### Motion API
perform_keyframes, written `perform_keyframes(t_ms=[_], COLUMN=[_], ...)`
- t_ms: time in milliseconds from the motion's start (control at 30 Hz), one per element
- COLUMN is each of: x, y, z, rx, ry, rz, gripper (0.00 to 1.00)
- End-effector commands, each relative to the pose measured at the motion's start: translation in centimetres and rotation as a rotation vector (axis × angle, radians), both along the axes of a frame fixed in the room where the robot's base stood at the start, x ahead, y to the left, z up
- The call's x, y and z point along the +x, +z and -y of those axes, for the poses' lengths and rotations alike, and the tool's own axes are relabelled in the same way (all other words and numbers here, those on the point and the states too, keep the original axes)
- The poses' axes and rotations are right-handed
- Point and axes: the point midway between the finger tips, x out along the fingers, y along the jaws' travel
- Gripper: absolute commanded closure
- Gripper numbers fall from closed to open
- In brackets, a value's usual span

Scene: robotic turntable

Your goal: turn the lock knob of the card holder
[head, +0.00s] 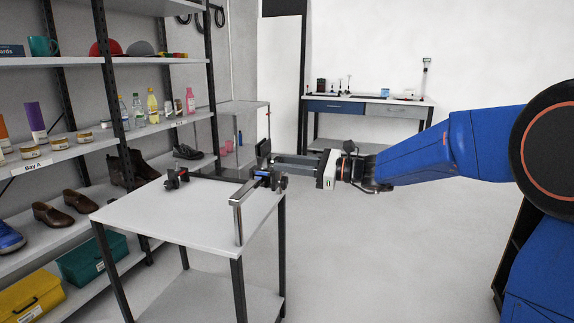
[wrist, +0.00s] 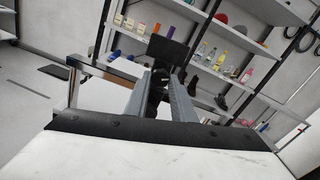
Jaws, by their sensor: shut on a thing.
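The card holder stands at the right corner of a light grey table (head: 185,215). Its black plate (head: 263,149) rises above the tabletop; the plate also shows in the wrist view (wrist: 167,52). My gripper (head: 277,162) reaches in from the right, level with the holder. In the wrist view its two grey fingers (wrist: 160,88) are shut on a small dark part below the plate, which looks like the lock knob (wrist: 158,76). The fingers cover much of the knob, so its angle cannot be told.
A metal bar frame (head: 237,215) and a small blue part (head: 262,174) sit at the table's right edge. A small dark device (head: 176,178) stands at the back left of the table. Loaded shelves (head: 100,60) fill the left side.

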Motion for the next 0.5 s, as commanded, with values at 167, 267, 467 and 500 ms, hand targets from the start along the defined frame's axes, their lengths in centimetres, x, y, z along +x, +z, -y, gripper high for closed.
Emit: perform_keyframes(t_ms=[167,267,467,500], x=[0.01,0.01,0.0,0.0], y=[0.01,0.01,0.01,0.01], z=[0.02,0.02,0.01,0.01], rx=[0.0,0.001,0.001,0.001], ry=[0.0,0.0,0.0,0.0], rz=[-0.001,-0.002,-0.002,-0.002], gripper=[1.0,0.58,0.58,0.58])
